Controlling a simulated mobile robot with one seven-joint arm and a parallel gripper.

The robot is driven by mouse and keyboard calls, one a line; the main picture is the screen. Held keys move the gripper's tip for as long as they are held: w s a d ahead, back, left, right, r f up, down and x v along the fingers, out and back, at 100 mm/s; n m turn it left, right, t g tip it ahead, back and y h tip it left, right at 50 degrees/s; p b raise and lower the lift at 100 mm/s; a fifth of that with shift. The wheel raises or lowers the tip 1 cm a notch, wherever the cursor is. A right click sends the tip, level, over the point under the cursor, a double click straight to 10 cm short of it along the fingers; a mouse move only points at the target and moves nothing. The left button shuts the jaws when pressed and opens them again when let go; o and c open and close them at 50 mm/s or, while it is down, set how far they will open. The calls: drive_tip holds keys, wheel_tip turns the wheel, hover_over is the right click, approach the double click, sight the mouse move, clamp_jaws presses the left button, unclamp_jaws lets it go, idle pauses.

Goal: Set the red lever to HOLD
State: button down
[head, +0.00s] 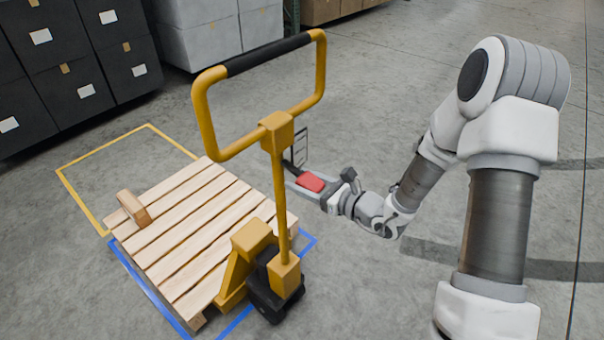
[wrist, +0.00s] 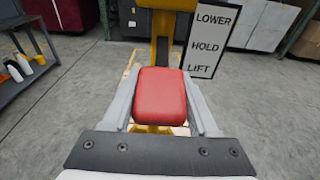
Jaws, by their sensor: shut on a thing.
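The red lever (head: 310,181) is on the yellow pallet jack (head: 278,165), on the right side of its upright post. In the wrist view the red lever grip (wrist: 160,97) lies between the two grey fingers of my gripper (wrist: 161,100), which is shut on it. A white label plate (wrist: 211,40) with LOWER, HOLD and LIFT from top to bottom stands beyond and to the right of the lever. In the head view the plate (head: 301,146) is seen nearly edge-on. I cannot tell which word the lever lines up with.
A wooden pallet (head: 190,225) with a wood block (head: 133,208) on it lies left of the jack. Yellow (head: 85,205) and blue (head: 150,292) outlines mark the floor. Dark bins (head: 75,60) stand at the back left. A shelf (wrist: 28,75) is left in the wrist view.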

drive_tip(key=r+g+h+p, duration=0.1)
drive_tip(key=p, duration=0.2)
drive_tip(key=shift+s+r, duration=0.1)
drive_tip(key=shift+r, duration=0.2)
drive_tip(key=shift+d+g+h+p, duration=0.15)
drive_tip(key=shift+g+h+p, duration=0.4)
drive_tip(key=shift+h, duration=0.25)
drive_tip(key=shift+c, duration=0.8)
unclamp_jaws()
drive_tip(key=shift+s+d, duration=0.1)
drive_tip(key=p+v, duration=0.1)
drive_tip(key=v, duration=1.6)
drive_tip(key=shift+s+p, duration=0.15)
drive_tip(key=shift+p, duration=0.2)
drive_tip(key=shift+d, duration=0.1)
